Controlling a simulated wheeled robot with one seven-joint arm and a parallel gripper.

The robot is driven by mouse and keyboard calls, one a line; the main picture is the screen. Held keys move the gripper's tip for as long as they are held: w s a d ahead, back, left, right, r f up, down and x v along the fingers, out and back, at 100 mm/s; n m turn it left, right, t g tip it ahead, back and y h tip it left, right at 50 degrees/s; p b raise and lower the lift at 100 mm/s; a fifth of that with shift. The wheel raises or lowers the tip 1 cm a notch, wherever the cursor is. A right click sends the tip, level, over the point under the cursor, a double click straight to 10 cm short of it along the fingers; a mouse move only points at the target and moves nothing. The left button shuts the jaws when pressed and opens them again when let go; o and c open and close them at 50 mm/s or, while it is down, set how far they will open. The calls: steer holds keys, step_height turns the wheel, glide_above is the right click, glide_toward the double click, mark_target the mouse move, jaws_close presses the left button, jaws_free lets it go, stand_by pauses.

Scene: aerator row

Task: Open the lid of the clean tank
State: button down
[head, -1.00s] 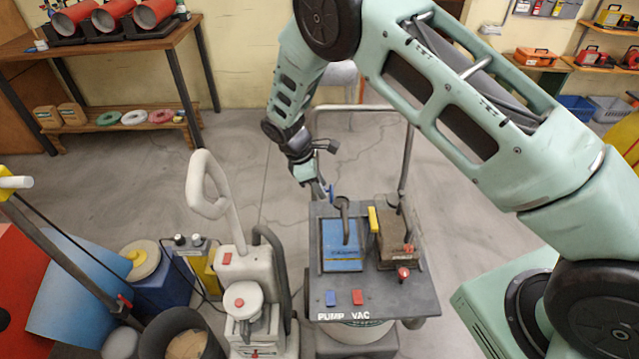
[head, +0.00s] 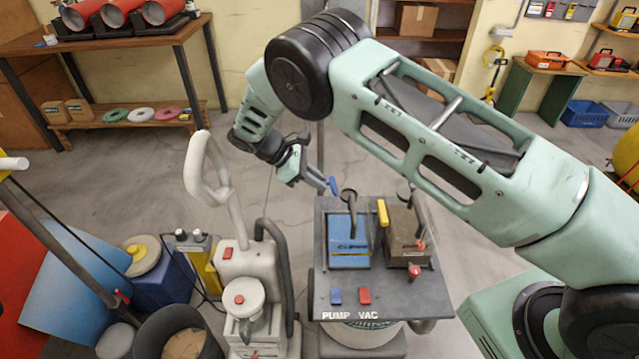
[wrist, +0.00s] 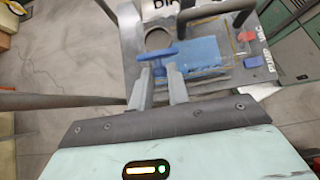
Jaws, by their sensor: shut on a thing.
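The clean tank appears to be the blue one (head: 348,248), set in the left half of the dark cart top, with dark lettering on its front. It also shows in the wrist view (wrist: 205,54). My gripper (head: 327,184) is at the tank's far left side, above the cart's back edge. Its fingers (wrist: 160,78) are shut on a blue handle (wrist: 157,53), a bar-shaped piece also seen in the head view (head: 333,186). I cannot tell how the handle joins the lid, or how far the lid is raised.
The dark cart top (head: 385,303) carries blue and red switches. A brown tank (head: 404,242) with a yellow piece (head: 383,212) stands right of the blue one. A black hose (head: 351,205) rises behind the blue tank. A grey upright machine (head: 240,285) stands close on the left.

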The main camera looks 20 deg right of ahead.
steer(key=c, duration=1.3)
jaws_free()
steer(key=shift+c, duration=0.2)
steer(key=shift+a, duration=0.1)
steer(key=b+v, duration=0.3)
steer(key=v, duration=0.8)
steer(key=shift+a+r, duration=0.2)
steer(key=shift+r, duration=0.15)
steer(key=shift+w, duration=0.1)
